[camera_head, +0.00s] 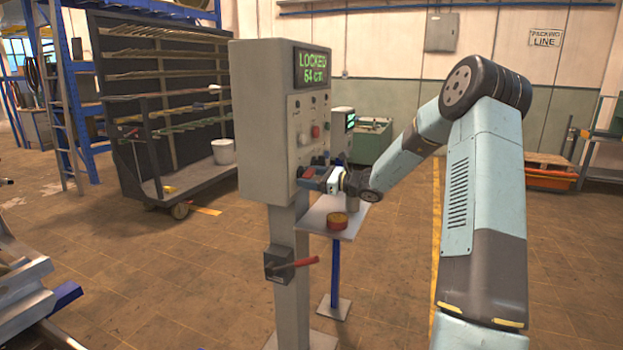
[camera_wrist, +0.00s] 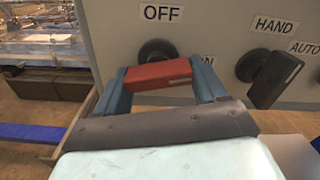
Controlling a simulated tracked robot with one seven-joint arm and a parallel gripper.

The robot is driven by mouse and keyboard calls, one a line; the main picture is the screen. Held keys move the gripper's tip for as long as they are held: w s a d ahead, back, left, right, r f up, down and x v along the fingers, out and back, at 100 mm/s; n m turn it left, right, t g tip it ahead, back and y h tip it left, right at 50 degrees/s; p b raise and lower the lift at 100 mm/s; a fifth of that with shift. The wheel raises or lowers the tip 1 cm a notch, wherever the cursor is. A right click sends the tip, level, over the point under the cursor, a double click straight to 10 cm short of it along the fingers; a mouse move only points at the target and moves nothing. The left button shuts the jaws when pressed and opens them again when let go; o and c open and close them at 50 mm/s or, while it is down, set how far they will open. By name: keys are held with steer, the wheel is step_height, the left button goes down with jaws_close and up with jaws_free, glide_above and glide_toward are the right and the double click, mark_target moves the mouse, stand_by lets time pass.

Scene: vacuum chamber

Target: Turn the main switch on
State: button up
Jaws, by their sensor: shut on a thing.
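A grey control cabinet (camera_head: 262,120) stands on a post, with a green-lit display reading LOCKED and 54 cm. In the wrist view, a rotary switch with a dark round base (camera_wrist: 157,49) and a red handle (camera_wrist: 157,75) sits under the OFF label (camera_wrist: 162,13). An ON label (camera_wrist: 207,60) shows partly to its right, half hidden by my finger. My gripper (camera_wrist: 160,82) is shut on the red handle, one blue finger at each side. In the head view, my gripper (camera_head: 309,174) is at the cabinet's lower right face. The handle's exact angle is hard to tell.
A black HAND/AUTO switch (camera_wrist: 273,78) sits close to the right of my gripper. Below, a red lever (camera_head: 295,263) sticks out of a box on the post.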

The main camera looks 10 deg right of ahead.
steer(key=shift+s+f+m, duration=0.1)
steer(key=shift+s+m, duration=0.05)
steer(key=shift+m, duration=1.35)
steer(key=o, duration=1)
steer(key=shift+c, duration=0.2)
steer(key=v, duration=1.3)
steer(key=shift+s+d, duration=0.2)
steer(key=shift+d, duration=0.1)
